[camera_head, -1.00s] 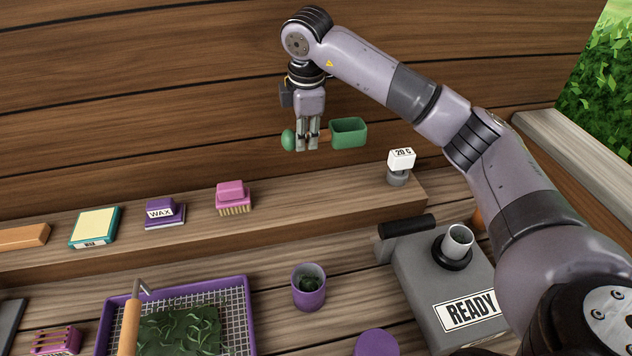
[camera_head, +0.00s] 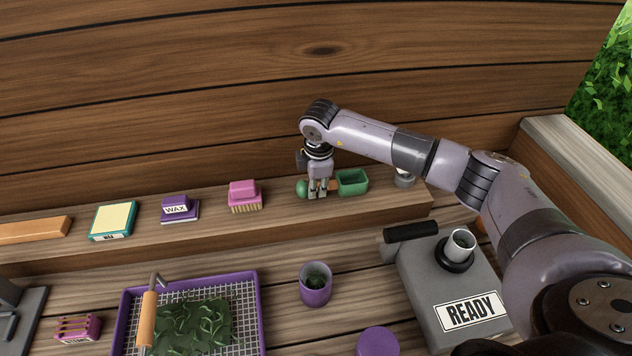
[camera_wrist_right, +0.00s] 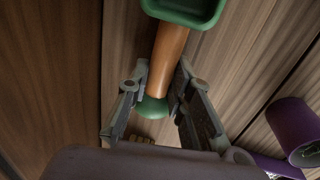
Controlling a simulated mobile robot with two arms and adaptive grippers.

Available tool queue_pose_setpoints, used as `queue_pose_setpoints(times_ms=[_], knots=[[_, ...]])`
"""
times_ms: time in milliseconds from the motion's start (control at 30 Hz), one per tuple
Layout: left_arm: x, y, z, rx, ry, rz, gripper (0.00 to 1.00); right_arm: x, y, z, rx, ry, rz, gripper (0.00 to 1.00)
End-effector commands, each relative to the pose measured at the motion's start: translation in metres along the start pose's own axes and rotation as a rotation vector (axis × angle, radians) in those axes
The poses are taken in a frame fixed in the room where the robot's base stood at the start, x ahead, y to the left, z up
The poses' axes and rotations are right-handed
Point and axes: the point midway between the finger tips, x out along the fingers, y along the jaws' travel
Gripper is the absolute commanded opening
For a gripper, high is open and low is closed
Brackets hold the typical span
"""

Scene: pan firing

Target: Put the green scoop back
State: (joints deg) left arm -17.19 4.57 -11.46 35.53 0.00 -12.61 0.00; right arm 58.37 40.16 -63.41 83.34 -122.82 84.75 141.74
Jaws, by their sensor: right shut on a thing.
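The green scoop (camera_head: 352,182) has a green box-shaped bowl, a wooden handle and a green end knob. My right gripper (camera_head: 318,194) is shut on its handle, with the knob to the left and the bowl to the right. The scoop is level, at or just above the raised shelf (camera_head: 285,215) at the back; I cannot tell whether it touches. In the right wrist view the bowl (camera_wrist_right: 185,10) is at the top and the wooden handle (camera_wrist_right: 167,58) runs down between the fingers. My left gripper is not in view.
On the shelf stand a pink brush (camera_head: 244,195), a purple WAX block (camera_head: 178,208) and a teal-edged pad (camera_head: 113,221). A white-topped weight (camera_head: 404,178) is partly hidden just right of the scoop. Below are a purple cup (camera_head: 316,288), a purple tray (camera_head: 262,312) and a grey READY box (camera_head: 425,270).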

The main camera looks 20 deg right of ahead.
Motion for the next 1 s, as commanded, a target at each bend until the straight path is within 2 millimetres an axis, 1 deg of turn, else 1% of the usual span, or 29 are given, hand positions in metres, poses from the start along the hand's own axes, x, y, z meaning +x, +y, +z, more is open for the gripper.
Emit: queue_pose_setpoints(times_ms=[267, 300, 567, 833, 933, 1000], knots=[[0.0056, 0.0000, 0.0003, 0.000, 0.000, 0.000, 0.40, 0.0053, -0.0011, -0.0002, 0.000, 0.000, 0.000, 0.00], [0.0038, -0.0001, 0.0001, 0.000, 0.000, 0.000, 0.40, 0.0034, -0.0007, -0.0001, 0.000, 0.000, 0.000, 0.23], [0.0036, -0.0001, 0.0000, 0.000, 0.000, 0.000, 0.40, 0.0032, -0.0007, -0.0001, 0.000, 0.000, 0.000, 0.40], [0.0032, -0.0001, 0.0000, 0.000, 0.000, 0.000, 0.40, 0.0029, -0.0006, 0.0000, 0.000, 0.000, 0.000, 0.40], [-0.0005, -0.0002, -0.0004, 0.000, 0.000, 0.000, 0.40, 0.0017, -0.0002, 0.0002, 0.000, -0.001, 0.000, 0.40], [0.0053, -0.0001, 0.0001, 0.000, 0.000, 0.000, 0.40, -0.0023, -0.0001, -0.0003, 0.000, 0.001, 0.003, 0.40]])
